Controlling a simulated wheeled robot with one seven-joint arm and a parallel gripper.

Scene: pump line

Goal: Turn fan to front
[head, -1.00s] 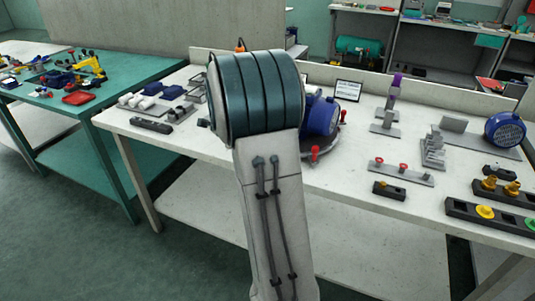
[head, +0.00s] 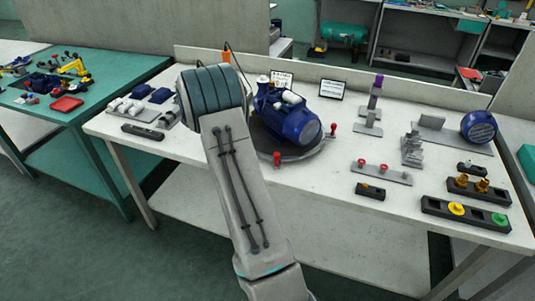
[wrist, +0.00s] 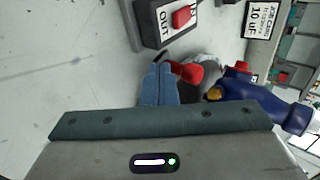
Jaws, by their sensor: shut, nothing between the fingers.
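The blue motor unit (head: 288,115) sits on a round grey turntable (head: 300,154) on the white bench. Its ribbed fan end (head: 311,131) points right and toward the front in the head view. Red knobs stand at the turntable's rim, one at the near edge (head: 277,159) and one at the right (head: 333,128). In the wrist view, my gripper (wrist: 158,72) is shut and empty, its tips close beside a red knob (wrist: 188,72); I cannot tell whether they touch. Part of the blue unit (wrist: 238,82) shows to the right. In the head view my arm hides my gripper.
A dark block marked OUT with a red piece (wrist: 182,16) lies near my fingertips in the wrist view. A small sign (head: 332,89) stands behind the turntable. A red-knobbed grey bar (head: 381,173) and dark trays (head: 465,214) lie to the right. The bench's front middle is clear.

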